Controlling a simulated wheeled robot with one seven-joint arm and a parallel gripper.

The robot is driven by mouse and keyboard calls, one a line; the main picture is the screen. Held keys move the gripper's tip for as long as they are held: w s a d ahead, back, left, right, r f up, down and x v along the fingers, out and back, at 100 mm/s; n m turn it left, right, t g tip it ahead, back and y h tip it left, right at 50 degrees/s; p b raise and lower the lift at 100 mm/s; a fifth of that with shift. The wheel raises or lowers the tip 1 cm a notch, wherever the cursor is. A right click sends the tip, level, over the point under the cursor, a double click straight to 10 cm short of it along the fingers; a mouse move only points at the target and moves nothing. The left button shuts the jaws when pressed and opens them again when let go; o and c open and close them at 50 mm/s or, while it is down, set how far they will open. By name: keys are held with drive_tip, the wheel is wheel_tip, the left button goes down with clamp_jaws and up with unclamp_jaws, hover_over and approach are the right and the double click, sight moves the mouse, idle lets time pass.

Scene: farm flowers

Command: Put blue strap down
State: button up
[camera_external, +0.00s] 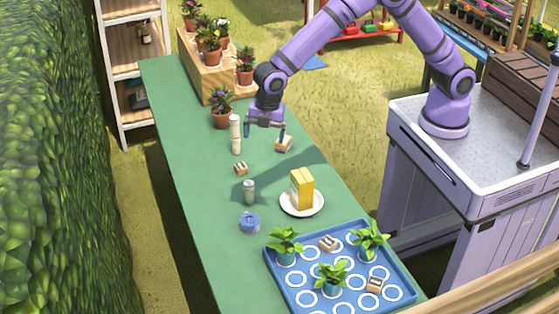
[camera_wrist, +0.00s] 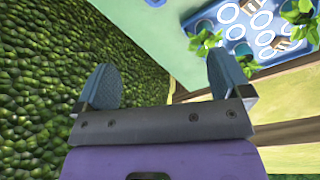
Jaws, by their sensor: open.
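The blue strap (camera_external: 249,222) looks like a small coiled roll. It lies on the green table (camera_external: 195,165), left of the blue tray. A blue piece that looks like the strap shows at the top edge of the wrist view (camera_wrist: 155,3), mostly cut off. My gripper (camera_external: 265,134) is above the table's far half, well away from the strap. In the wrist view my gripper (camera_wrist: 166,85) has its two blue fingers wide apart with nothing between them.
A blue tray (camera_external: 279,283) holds potted plants and small wooden blocks. A white plate (camera_external: 291,211) bears a yellow box (camera_external: 302,188). A grey cylinder (camera_external: 249,190), pale upright piece (camera_external: 236,134) and flower pot (camera_external: 221,118) stand nearby. A hedge (camera_external: 60,150) borders the left.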

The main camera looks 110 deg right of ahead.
drive_tip(key=s+d+r+m+t, duration=0.15)
drive_tip(key=s+r+m, duration=0.45)
drive_tip(key=s+r, duration=1.7)
drive_tip(key=s+f+m+t, duration=0.1)
drive_tip(key=s+m, duration=0.5)
drive_tip(key=s, duration=2)
drive_tip(key=shift+t, duration=0.75)
